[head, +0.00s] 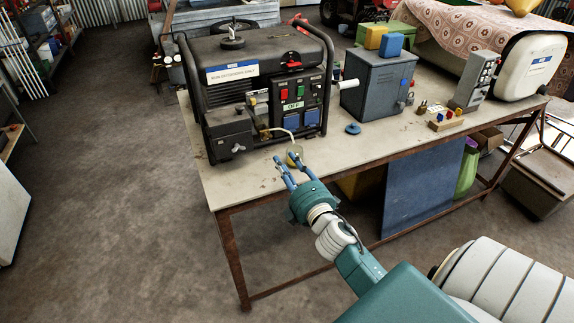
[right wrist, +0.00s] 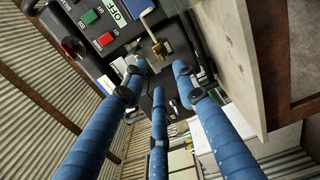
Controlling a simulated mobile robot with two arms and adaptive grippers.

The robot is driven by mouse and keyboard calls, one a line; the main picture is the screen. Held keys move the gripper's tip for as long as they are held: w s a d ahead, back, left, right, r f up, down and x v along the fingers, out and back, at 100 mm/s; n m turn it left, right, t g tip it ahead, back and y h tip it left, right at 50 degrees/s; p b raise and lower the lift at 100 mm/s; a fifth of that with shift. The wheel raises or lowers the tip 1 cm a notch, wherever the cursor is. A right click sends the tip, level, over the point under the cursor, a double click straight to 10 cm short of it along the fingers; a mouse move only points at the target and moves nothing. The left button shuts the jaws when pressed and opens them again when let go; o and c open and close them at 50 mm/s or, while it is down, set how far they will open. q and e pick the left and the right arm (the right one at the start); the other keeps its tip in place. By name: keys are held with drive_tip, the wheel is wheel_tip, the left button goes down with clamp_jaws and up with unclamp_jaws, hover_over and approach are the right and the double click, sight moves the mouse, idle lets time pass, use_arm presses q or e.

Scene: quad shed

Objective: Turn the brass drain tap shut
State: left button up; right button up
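The brass drain tap (head: 265,133) is on the lower front of the black generator (head: 262,75), beside a pale hose end. In the right wrist view a brass piece that looks like the tap (right wrist: 158,47) is just beyond my fingertips, near the generator's panel. My right gripper (head: 287,168) has blue fingers spread apart, empty, over the table's front edge and short of the tap. In the right wrist view its fingers (right wrist: 158,90) point toward the tap without visibly touching it. Whether the tap's handle is open or shut is too small to tell. My left gripper is not in view.
The generator stands on a workbench (head: 226,184). A blue-grey box (head: 378,83), a blue knob-like lid (head: 353,129) and a small wooden block with coloured parts (head: 444,121) are to the right.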

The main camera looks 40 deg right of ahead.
sight(267, 136)
drive_tip(key=w+d+n, duration=0.2)
drive_tip(key=w+n, duration=0.1)
drive_tip(key=w, duration=0.9)
drive_tip(key=shift+r+n+p, duration=0.15)
drive_tip(key=shift+n+p, duration=0.25)
drive_tip(key=shift+d, duration=0.1)
